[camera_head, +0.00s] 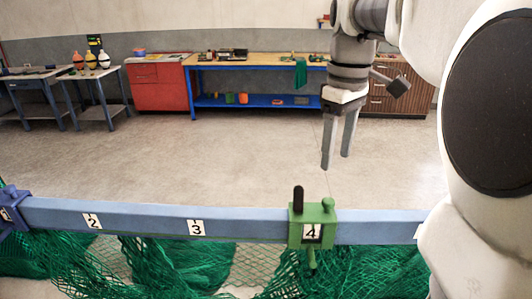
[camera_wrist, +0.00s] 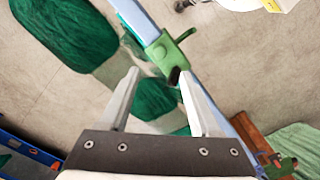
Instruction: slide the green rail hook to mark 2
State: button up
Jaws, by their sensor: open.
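The green rail hook (camera_head: 312,212) sits on the blue rail (camera_head: 255,222), with the label 4 showing at its front. It has a black upright handle (camera_head: 298,198), a green knob and a hook below. The mark 2 label (camera_head: 92,221) is on the rail to the left, beyond the mark 3 label (camera_head: 196,227). My gripper (camera_head: 336,162) is open and empty, pointing down, above and slightly right of the hook and apart from it. In the wrist view the green hook (camera_wrist: 166,54) lies ahead of my open fingers (camera_wrist: 160,75), with nothing between them.
Green netting (camera_head: 190,262) hangs under the rail. A purple-blue block (camera_head: 12,212) sits on the rail's left end, partly cut off. The rail between it and the green hook looks clear. A blue workbench (camera_head: 260,62) and red cabinet (camera_head: 158,85) stand far back; open floor lies between.

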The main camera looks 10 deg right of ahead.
aim_at(329, 200)
notch_tip(329, 200, down, 11)
jog(key=shift+r, duration=0.1)
dwell(0.3)
grip_shut()
dwell(1.3)
